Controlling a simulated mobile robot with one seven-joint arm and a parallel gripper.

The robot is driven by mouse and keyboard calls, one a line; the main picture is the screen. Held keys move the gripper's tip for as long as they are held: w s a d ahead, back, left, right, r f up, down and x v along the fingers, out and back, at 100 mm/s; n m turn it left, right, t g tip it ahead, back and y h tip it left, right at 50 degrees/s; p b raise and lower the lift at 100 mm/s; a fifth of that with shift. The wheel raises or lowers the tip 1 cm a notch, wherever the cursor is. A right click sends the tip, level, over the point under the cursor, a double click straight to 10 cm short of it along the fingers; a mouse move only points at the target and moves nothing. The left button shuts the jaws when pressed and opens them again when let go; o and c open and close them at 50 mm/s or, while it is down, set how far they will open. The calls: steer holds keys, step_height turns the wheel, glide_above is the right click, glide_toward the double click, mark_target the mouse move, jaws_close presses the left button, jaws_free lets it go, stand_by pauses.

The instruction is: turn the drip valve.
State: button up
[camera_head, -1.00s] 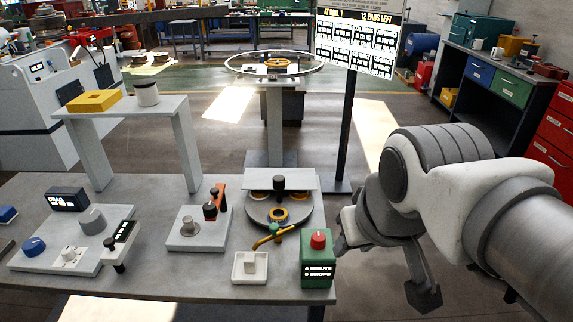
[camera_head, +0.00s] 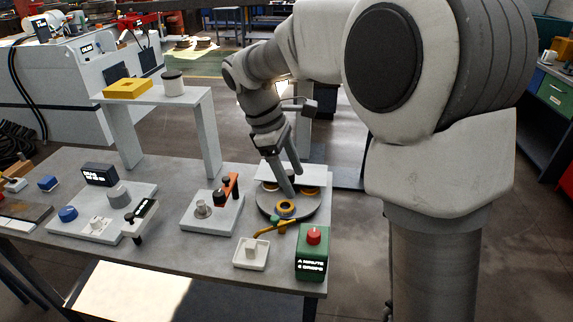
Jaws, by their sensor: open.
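A green box (camera_head: 312,262) stands at the table's front right corner, with a red knob (camera_head: 313,236) on top and a small display about drops a minute. Beside it a yellow spout (camera_head: 270,229) with a small green part reaches from the round dark turntable (camera_head: 268,208) towards a white dish (camera_head: 250,254). I cannot tell for certain which of these parts is the drip valve. My gripper (camera_head: 291,182) is open, pointing down over the turntable, behind and left of the red knob and apart from it. Its fingers partly hide the turntable's back.
A panel with a blue knob (camera_head: 68,214) and a plate with an orange lever (camera_head: 231,186) stand on the table to the left. A raised shelf (camera_head: 190,97) holds a yellow block and a spool. My arm covers much of the right side.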

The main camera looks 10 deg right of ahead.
steer(key=w+f+n, duration=0.1)
steer(key=w, duration=0.1)
glide_toward(313, 233)
steer(key=shift+n+g, duration=0.3)
steer(key=x, duration=0.9)
steer(key=shift+w+f, duration=0.15)
steer(key=shift+w, duration=0.15)
jaws_close()
